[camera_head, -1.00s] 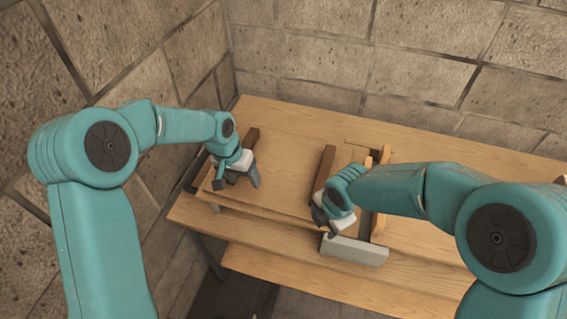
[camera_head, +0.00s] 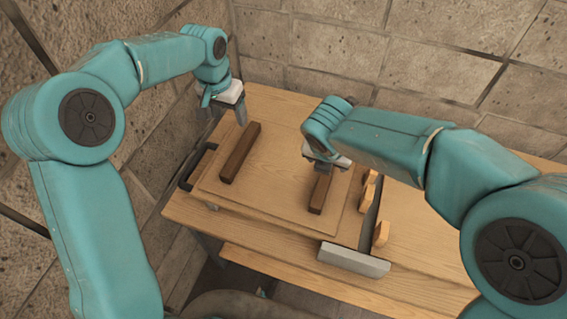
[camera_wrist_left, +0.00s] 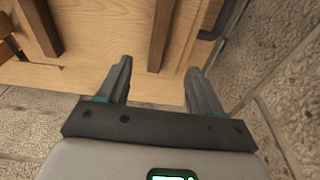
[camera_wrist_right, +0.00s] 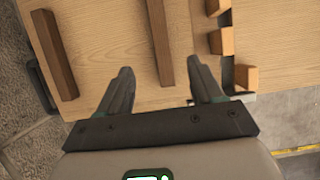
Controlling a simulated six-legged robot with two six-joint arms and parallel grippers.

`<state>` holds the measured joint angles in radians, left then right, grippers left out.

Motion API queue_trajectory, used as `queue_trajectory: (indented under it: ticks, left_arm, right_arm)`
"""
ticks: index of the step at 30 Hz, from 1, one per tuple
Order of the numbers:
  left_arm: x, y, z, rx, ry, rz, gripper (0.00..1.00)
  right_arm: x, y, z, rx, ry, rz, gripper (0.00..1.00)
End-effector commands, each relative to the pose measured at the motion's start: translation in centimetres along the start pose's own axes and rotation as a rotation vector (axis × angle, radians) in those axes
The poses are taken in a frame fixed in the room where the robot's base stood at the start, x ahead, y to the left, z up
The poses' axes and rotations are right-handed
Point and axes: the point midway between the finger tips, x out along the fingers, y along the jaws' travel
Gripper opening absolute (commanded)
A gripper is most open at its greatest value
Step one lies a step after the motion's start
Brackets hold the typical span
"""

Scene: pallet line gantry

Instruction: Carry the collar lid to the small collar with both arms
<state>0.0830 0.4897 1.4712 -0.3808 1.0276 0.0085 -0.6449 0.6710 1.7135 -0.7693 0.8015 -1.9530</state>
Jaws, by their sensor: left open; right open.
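The collar lid is a flat light-wood board (camera_head: 270,185) with two dark brown battens across it. It lies at the left of the wooden table; whether the small collar is beneath it I cannot tell. My left gripper (camera_head: 238,108) is open and empty, above the far end of the left batten (camera_head: 240,153). This batten shows between and beyond its fingers in the left wrist view (camera_wrist_left: 160,35). My right gripper (camera_wrist_right: 160,85) is open and empty above the right batten (camera_head: 320,190), which shows beyond its fingers (camera_wrist_right: 172,45). The right fingertips are mostly hidden in the head view.
A grey bar (camera_head: 352,260) and several small wooden blocks (camera_head: 381,233) stand right of the lid. A black handle-like piece (camera_head: 187,170) is at its left edge. A lower wooden ledge (camera_head: 290,275) runs in front. Stone block walls close off the back and left.

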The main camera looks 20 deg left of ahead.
Motion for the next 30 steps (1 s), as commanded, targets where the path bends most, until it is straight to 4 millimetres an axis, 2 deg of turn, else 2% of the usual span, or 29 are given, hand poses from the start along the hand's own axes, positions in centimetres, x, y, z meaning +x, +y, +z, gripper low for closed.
queue_trajectory:
  ticks: [5,8,24,30]
  left_arm:
    - [0.4,0.0,0.2,0.0,-0.001,0.0,0.66]
    - [1.6,0.0,0.2,0.0,-0.004,0.001,0.66]
    - [12.2,0.0,-0.1,0.0,-0.004,0.002,0.66]
    - [15.1,0.0,-0.1,0.0,-0.002,0.002,0.66]
  right_arm:
    - [0.4,0.0,-0.2,0.001,0.001,-0.001,0.66]
    - [1.6,0.0,-0.2,0.0,0.002,-0.002,0.66]
    - [12.2,0.0,0.1,0.002,0.003,0.0,0.66]
    - [15.1,0.1,0.1,0.002,0.001,0.0,0.66]
